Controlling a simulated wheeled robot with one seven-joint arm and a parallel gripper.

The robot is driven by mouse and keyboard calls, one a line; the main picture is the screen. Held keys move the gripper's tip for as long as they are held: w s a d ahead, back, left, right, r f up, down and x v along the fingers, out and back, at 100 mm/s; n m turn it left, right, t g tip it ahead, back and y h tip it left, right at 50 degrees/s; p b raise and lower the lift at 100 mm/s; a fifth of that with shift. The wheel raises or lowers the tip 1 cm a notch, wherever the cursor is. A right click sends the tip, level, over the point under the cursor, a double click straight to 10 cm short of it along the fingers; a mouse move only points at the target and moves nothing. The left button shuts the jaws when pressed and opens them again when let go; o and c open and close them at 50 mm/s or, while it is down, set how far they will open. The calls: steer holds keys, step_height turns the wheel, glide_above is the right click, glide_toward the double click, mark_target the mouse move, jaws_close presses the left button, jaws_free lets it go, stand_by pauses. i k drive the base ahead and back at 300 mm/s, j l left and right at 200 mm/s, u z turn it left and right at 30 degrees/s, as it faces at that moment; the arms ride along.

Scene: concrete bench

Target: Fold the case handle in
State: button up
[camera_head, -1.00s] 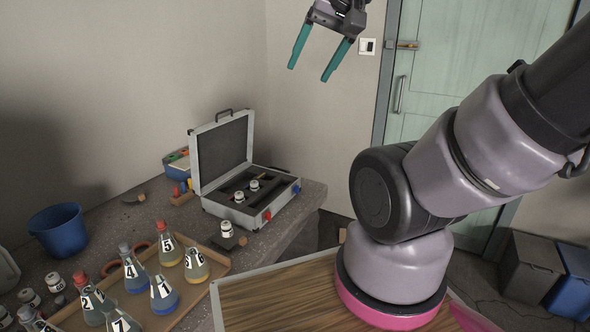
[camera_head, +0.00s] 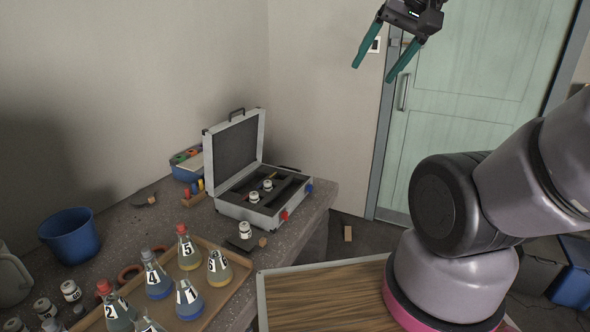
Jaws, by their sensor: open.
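The silver case (camera_head: 250,212) stands open on the concrete bench near its far right end. Its lid is raised upright, with a dark lining. The case handle (camera_head: 236,113) is a small dark loop that stands up from the top edge of the lid. Two white jars (camera_head: 261,191) sit in the dark foam of the case's base. My gripper (camera_head: 373,74) has two teal fingers and is open and empty. It hangs high in the air at the top of the view, to the right of the case and well apart from it.
A tray (camera_head: 232,284) of numbered flasks stands in front of the case. A white jar (camera_head: 245,230) stands between them. A blue bucket (camera_head: 70,236) is at the left and a blue bin (camera_head: 185,172) behind the case. Air above the bench is clear.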

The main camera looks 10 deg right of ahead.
mark_target(289, 168)
steer(key=i+l, duration=0.85)
steer(key=i+l+u, duration=0.45)
steer(key=l, duration=0.15)
steer(key=i+l+u, duration=0.2)
steer(key=l, duration=0.15)
steer(key=l+u, duration=0.2)
steer(key=l, duration=0.15)
steer(key=u, duration=0.55)
